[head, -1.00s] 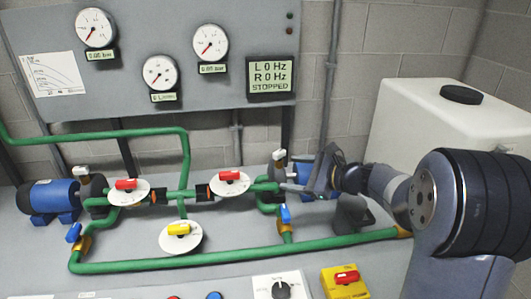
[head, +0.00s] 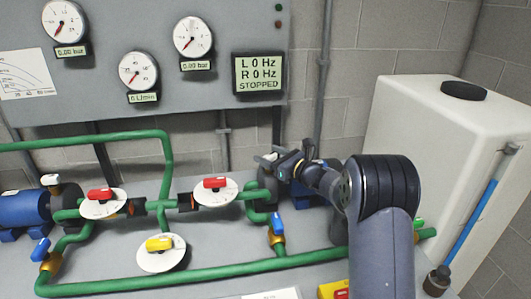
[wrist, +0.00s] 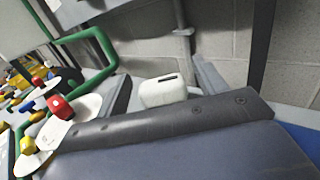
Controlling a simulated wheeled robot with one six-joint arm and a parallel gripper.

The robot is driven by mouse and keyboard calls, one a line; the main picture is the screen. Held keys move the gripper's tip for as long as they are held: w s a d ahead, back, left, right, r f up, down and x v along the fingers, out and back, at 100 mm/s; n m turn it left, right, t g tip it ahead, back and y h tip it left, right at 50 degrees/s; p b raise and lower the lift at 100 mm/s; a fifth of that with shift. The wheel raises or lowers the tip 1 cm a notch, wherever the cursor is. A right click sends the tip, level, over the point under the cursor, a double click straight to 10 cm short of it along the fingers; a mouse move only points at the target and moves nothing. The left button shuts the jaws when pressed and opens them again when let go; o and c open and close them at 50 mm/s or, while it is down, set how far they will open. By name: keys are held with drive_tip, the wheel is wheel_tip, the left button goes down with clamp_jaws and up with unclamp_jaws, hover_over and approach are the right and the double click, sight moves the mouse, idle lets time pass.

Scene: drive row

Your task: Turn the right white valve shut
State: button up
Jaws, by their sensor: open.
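The right white valve (head: 266,157) shows as a small white handle by the right pump, partly hidden by my gripper. In the wrist view the white handle (wrist: 162,94) is a blocky cap with a dark slot, just beyond the dark gripper body. My gripper (head: 278,163) is open, right at the handle in the head view. In the wrist view the fingers seem to lie on either side of it, with no clear contact. The left white valve (head: 50,179) sits above the left blue pump (head: 24,209).
Two red valves (head: 215,183) and a yellow valve (head: 158,244) stand on the green pipes, left of my gripper. A blue valve (head: 277,223) is just below it. A white tank (head: 420,130) stands at the right. The panel display (head: 259,74) reads STOPPED, both pumps 0 Hz.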

drive_tip(key=shift+x, duration=1.05)
drive_tip(key=c, duration=1)
